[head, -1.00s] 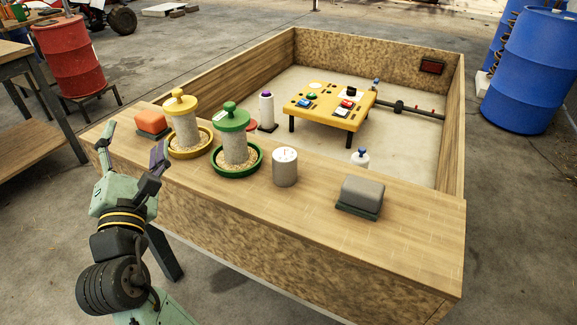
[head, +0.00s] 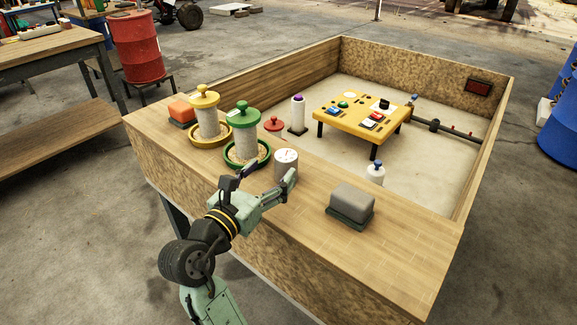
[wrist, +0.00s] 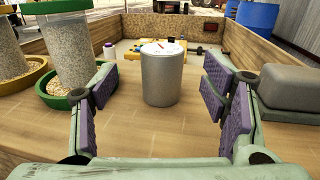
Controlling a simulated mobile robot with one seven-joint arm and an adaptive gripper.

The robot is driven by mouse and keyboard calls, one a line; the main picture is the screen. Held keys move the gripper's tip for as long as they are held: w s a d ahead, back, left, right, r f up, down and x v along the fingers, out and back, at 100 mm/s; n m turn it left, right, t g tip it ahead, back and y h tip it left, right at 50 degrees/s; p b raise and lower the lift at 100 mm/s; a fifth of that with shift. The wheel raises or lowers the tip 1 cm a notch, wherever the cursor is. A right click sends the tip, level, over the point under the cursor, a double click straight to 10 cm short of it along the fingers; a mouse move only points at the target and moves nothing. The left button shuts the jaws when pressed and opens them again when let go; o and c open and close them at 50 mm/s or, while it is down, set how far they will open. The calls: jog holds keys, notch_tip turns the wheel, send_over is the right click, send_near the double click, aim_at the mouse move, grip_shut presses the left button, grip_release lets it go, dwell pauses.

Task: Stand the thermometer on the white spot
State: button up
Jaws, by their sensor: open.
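A grey upright cylinder with a white dial face and a red mark on top, which looks like the thermometer (head: 286,167), stands on the wooden ledge. My gripper (head: 270,176) is open at its near side. In the wrist view the thermometer (wrist: 162,80) stands centred between the spread purple-padded fingers, with gaps on both sides. Its base rests on the wood. On the yellow table (head: 340,120) inside the pen there is a pale round patch (head: 350,94), perhaps the white spot; it is too small to be sure.
Left of the thermometer stand a green-lidded feeder (head: 243,130) and a yellow-lidded feeder (head: 207,115) in trays. A grey block (head: 352,200) on a green base sits to the right. A blue-topped white bottle (head: 375,173) stands behind the ledge. The front right ledge is clear.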

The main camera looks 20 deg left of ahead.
aim_at(280, 164)
jog(key=shift+w+d+p, duration=0.2)
jog(key=shift+w+d, duration=0.05)
jog(key=shift+w, duration=0.9)
jog(key=shift+w+d+p, duration=0.15)
jog(key=shift+w+d, duration=0.1)
jog(key=shift+w, duration=0.85)
jog(key=shift+w+d+p, duration=0.2)
jog(key=shift+w+d, duration=0.05)
jog(key=shift+w, duration=0.9)
jog(key=shift+c, duration=0.4)
jog(key=shift+r, duration=0.1)
jog(key=c, duration=1.3)
